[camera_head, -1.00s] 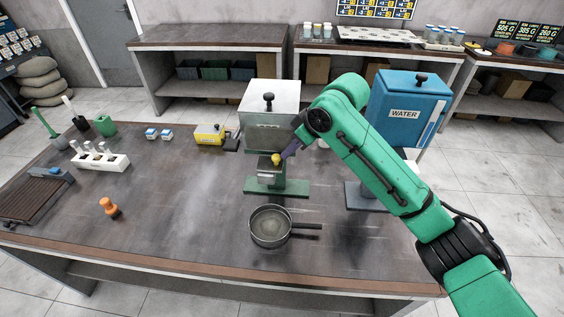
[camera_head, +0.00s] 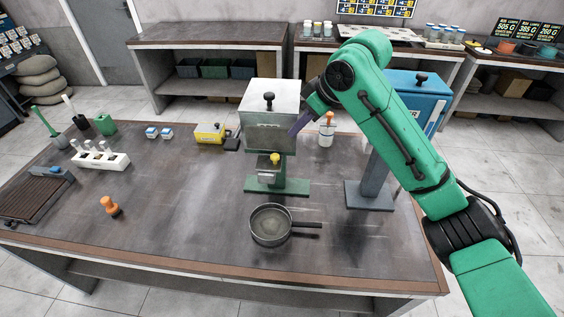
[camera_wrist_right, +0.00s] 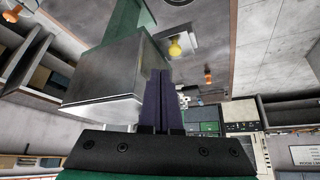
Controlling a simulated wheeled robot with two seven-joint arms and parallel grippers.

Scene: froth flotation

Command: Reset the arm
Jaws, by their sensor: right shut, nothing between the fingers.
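My right gripper (camera_head: 297,125) is shut and empty. It is raised beside the right side of the metal hopper box (camera_head: 268,110) on its green stand (camera_head: 290,188), and my green right arm reaches in from the right. In the right wrist view the dark purple fingers (camera_wrist_right: 162,105) lie together, with the metal box (camera_wrist_right: 112,78) to their left. My left gripper is not in view.
A dark pan (camera_head: 270,225) stands in front of the green stand. A blue water tank (camera_head: 425,95) on a grey stand is partly hidden behind my arm. A white cup (camera_head: 326,138) with an orange-topped tool stands behind. The table's front middle is mostly clear.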

